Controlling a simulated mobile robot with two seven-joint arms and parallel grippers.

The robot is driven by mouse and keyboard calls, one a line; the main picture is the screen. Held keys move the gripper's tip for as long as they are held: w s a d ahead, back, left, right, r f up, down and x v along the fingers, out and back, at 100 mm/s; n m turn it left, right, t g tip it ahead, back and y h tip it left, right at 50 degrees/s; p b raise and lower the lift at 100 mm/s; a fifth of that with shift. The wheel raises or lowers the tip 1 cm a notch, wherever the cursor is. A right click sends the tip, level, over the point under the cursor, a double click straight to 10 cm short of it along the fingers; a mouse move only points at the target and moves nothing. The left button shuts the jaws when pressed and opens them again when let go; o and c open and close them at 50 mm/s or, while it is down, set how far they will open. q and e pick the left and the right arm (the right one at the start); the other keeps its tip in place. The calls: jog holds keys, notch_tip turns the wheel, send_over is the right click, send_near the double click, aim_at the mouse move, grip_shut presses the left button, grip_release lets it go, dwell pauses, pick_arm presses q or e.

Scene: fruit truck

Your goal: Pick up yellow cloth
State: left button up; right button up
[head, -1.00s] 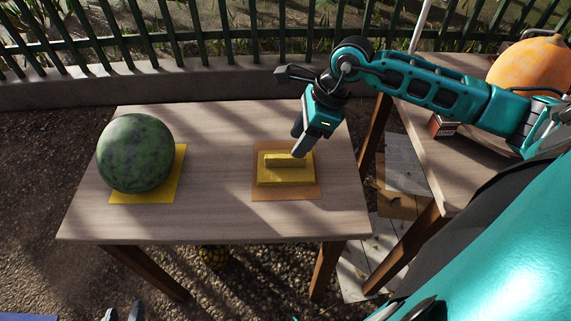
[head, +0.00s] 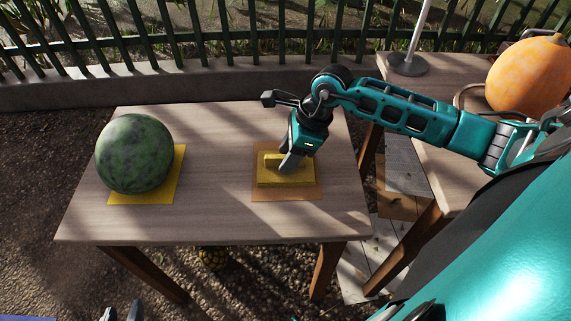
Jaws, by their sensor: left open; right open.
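The yellow cloth (head: 303,176) appears as a folded stack with a raised strip on top. It lies on an orange mat (head: 287,194) at the right half of the wooden table. My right gripper (head: 286,164) is open, pointing down over the cloth's raised strip. Its fingers cover part of the strip, and I cannot tell whether they touch it. My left gripper (head: 122,313) is open and empty at the bottom edge, in front of the table; only its fingertips show.
A watermelon (head: 134,153) sits on a yellow mat (head: 172,183) on the left of the table (head: 215,212). The table between the mats is clear. A second table (head: 425,165) at right holds a pumpkin (head: 530,75) and a pole stand (head: 408,63). A fence (head: 230,45) runs behind.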

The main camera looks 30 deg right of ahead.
jog(key=shift+f, duration=0.2)
jog(key=shift+c, duration=0.5)
grip_shut()
